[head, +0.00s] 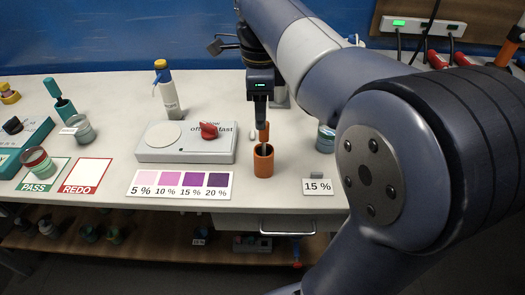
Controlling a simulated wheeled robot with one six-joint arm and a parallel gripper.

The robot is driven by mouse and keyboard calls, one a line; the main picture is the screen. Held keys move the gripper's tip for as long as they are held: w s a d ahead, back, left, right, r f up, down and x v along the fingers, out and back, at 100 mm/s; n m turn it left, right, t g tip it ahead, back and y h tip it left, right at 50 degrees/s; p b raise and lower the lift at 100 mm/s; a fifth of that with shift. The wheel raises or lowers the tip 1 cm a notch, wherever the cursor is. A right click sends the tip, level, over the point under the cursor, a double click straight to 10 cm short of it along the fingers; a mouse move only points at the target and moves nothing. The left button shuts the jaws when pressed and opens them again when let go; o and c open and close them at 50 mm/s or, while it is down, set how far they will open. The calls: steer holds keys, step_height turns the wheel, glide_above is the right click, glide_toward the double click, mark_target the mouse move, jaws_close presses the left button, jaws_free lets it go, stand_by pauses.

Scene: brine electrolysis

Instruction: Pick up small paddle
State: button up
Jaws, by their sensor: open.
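A small orange-brown cup (263,163) stands on the bench, right of the grey dial device. A slim orange upright piece (264,132) rises at its mouth, with a dark rod below it in the cup; it looks like the small paddle's handle, but the paddle end is hidden. My gripper (260,121) points straight down above the cup, its dark fingers right at the top of the orange piece. It is open. The gap between the fingers is hard to see from here.
The grey device (187,142) with a white plate and red knob stands left. A colour chart (180,185) lies in front. A "15 %" card (318,186) and a jar (325,138) are right of the cup. A white bottle (168,95) stands behind.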

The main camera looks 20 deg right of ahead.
mark_target(264, 141)
steer(key=shift+w+d+f, duration=0.15)
steer(key=shift+d+f, duration=0.05)
steer(key=shift+f, duration=0.35)
steer(key=shift+w+d+f, duration=0.15)
steer(key=shift+f, duration=0.35)
steer(key=shift+w+d+f+b, duration=0.15)
steer(key=shift+f+b, duration=0.45)
steer(key=shift+f, duration=2.1)
steer(key=shift+c, duration=0.2)
jaws_close()
